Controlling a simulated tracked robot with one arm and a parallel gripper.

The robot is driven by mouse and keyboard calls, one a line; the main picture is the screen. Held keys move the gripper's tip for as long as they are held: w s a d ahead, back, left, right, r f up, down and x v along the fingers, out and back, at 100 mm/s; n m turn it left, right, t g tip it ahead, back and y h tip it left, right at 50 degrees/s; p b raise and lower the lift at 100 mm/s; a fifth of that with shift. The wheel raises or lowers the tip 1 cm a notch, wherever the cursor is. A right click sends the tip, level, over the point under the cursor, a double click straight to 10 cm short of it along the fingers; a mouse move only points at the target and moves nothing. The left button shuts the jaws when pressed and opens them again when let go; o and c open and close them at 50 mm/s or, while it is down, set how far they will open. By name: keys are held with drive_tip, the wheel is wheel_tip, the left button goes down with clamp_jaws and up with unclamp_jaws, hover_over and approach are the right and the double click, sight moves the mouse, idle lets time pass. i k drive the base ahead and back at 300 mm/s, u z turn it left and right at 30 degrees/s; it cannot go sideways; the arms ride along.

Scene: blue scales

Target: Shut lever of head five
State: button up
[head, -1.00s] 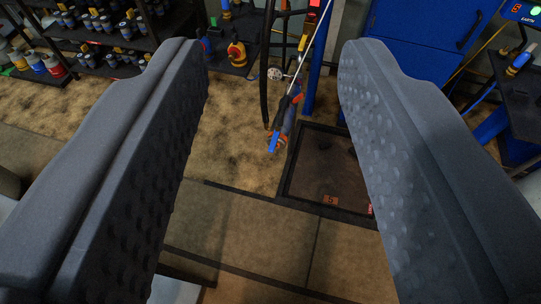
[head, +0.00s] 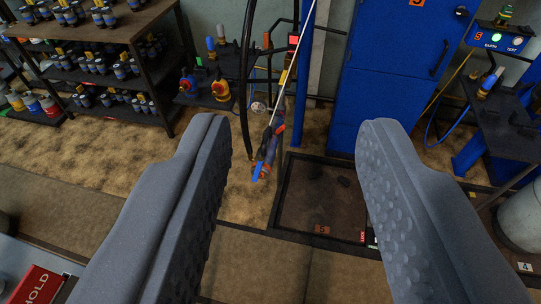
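A filling head (head: 271,143) with blue and red-orange parts hangs near the middle of the view, beside a blue post. Its lower end is a blue tip (head: 258,171). Which part of it is the lever is too small to tell. My gripper (head: 292,124) is open and empty, with its two grey fingers wide apart. The head shows in the gap between the fingers, farther off and nearer the left finger. Nothing touches the fingers.
A blue cabinet (head: 387,75) stands behind on the right. A dark framed floor plate (head: 318,205) lies right of the head. A shelf of small containers (head: 95,60) stands at left. A box marked EARTH and TEST (head: 502,38) is at upper right.

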sight(256, 175)
drive_tip(key=z, duration=0.05)
drive_tip(key=i, duration=0.9)
drive_tip(key=u, duration=0.3)
